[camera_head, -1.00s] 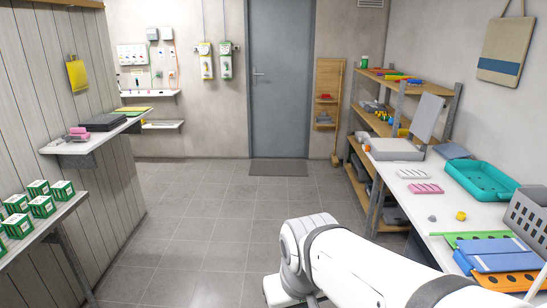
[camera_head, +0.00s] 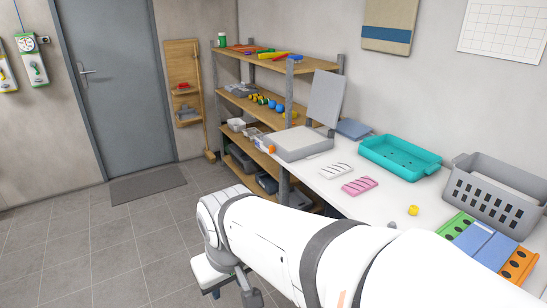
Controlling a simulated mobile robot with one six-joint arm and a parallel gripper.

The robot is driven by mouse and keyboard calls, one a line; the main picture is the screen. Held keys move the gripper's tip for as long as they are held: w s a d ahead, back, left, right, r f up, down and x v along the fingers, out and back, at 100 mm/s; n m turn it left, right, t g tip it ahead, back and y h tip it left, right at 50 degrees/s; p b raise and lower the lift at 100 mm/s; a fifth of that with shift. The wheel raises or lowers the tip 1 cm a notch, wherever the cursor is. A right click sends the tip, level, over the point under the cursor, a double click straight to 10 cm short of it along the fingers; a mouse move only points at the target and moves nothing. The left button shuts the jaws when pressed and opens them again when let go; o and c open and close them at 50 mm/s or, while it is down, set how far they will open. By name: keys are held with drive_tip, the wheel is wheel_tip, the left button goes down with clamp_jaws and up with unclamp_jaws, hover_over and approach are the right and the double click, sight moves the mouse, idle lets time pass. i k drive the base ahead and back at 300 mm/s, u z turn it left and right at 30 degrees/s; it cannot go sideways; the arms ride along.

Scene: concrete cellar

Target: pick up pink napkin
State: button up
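A pink item with dark stripes, which looks like the pink napkin (camera_head: 360,186), lies flat on the white table (camera_head: 330,204). A similar white striped item (camera_head: 335,171) lies just behind it to the left. My white arm crosses the lower middle of the view, in front of the table. The end of my arm, with what looks like my gripper (camera_head: 250,296), hangs low at the bottom, left of the table and well apart from the napkin. Its fingers are too small and cut off to read.
A teal tray (camera_head: 372,158), a grey basket (camera_head: 470,203), a small yellow object (camera_head: 413,210) and blue, green and orange flat items share the table. A grey hinged box (camera_head: 300,141) stands at its far end. Wooden shelves (camera_head: 262,60) stand behind.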

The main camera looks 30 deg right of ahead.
sight(354, 188)
drive_tip(key=z, duration=0.7)
drive_tip(key=i, duration=1.25)
drive_tip(key=z, duration=1)
drive_tip(key=i, duration=0.45)
drive_tip(key=z, duration=0.15)
drive_tip(key=k, duration=0.7)
drive_tip(key=z, duration=0.25)
drive_tip(key=i, duration=0.7)
drive_tip(key=u, duration=0.15)
